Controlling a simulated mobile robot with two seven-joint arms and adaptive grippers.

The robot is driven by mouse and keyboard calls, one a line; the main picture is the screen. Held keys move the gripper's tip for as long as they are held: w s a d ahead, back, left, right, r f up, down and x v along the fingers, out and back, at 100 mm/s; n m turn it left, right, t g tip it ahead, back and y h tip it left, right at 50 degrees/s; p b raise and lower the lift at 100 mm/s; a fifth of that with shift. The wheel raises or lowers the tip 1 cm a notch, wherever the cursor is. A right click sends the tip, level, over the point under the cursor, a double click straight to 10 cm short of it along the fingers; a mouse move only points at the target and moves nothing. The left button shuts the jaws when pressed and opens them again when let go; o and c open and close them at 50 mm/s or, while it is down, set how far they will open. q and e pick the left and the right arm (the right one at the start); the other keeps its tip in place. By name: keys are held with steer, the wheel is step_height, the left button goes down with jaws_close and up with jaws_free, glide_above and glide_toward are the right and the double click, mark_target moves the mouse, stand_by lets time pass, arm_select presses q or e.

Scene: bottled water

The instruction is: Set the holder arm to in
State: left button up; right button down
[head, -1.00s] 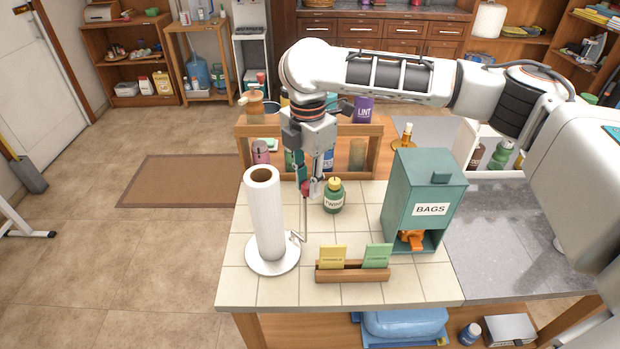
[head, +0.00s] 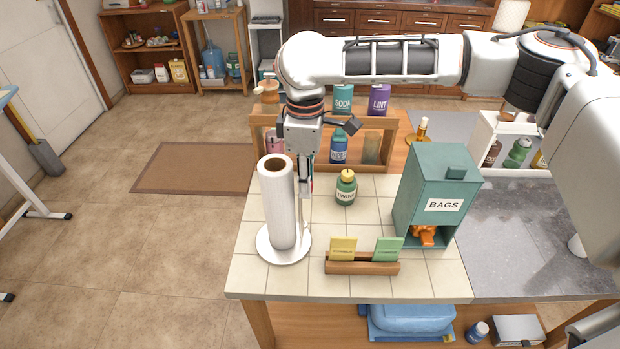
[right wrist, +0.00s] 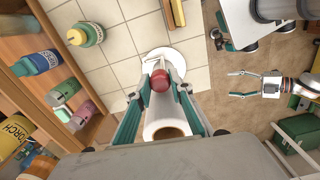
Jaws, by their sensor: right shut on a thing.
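A white paper towel roll (head: 278,210) stands upright on a holder with a round white base (head: 284,258) at the counter's left. The holder arm (head: 303,218) is a thin pale rod, upright close beside the roll's right side. Its red knob (right wrist: 160,80) shows between the fingers in the right wrist view. My right gripper (head: 306,186) points down and is shut on this knob; it also shows in the right wrist view (right wrist: 159,78). My left gripper (right wrist: 236,84) is at the right of the right wrist view, away from the holder, with its fingers apart and empty.
A green bottle (head: 346,189) stands right of the gripper. A wooden card rack (head: 362,267) lies in front, and a green bag box (head: 432,195) stands further right. A wooden shelf (head: 382,150) with bottles is behind. Tiled counter is free between them.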

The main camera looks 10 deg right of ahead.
steer(key=shift+a+m, duration=0.2)
steer(key=shift+m, duration=0.2)
steer(key=c, duration=1.8)
jaws_free()
step_height(320, 180, up, 12)
steer(key=shift+r, duration=0.1)
